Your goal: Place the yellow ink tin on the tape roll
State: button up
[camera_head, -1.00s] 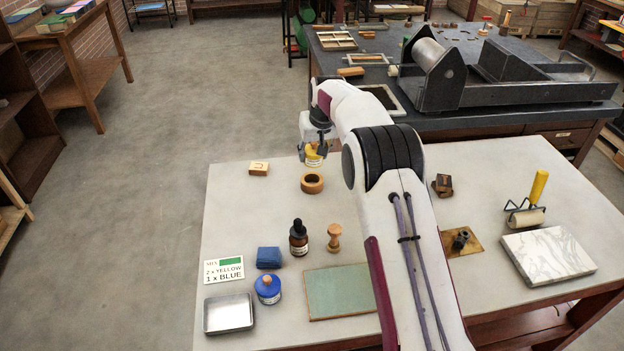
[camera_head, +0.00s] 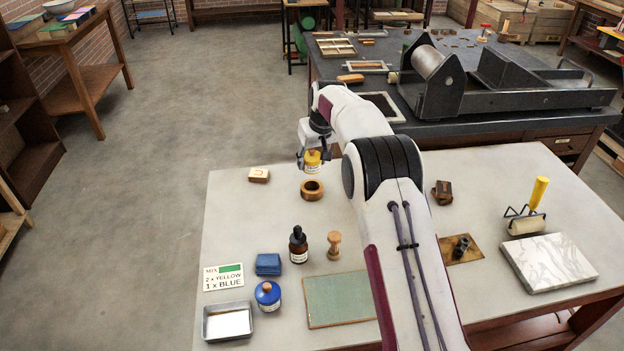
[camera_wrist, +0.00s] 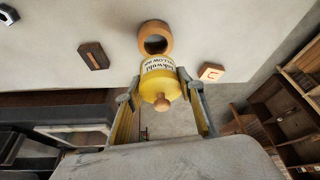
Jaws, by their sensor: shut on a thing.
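The yellow ink tin (camera_head: 313,158) has a white label and a tan knob on its lid. My gripper (camera_head: 312,164) is shut on it and holds it upright above the table in the head view. The tin also shows between my two fingers in the wrist view (camera_wrist: 160,82). The tape roll (camera_head: 312,190) is a tan ring lying flat on the table, just below the tin in the head view. In the wrist view the tape roll (camera_wrist: 155,32) lies beyond the tin's base, with its open centre visible. The tin and the roll look apart.
A wooden letter block (camera_head: 259,175) lies left of the roll. A dropper bottle (camera_head: 298,244), a wooden spool-shaped piece (camera_head: 334,245) and a blue tin (camera_head: 268,295) stand nearer the front. A dark wooden block (camera_head: 442,192) lies right of my arm. The table around the roll is clear.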

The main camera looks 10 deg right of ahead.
aim_at(313, 173)
jog(key=shift+f, duration=0.45)
jog(key=shift+f, duration=0.1)
jog(key=shift+f, duration=2.55)
jog(key=shift+f, duration=0.15)
jog(key=o, duration=1.3)
jog(key=shift+v, duration=6.15)
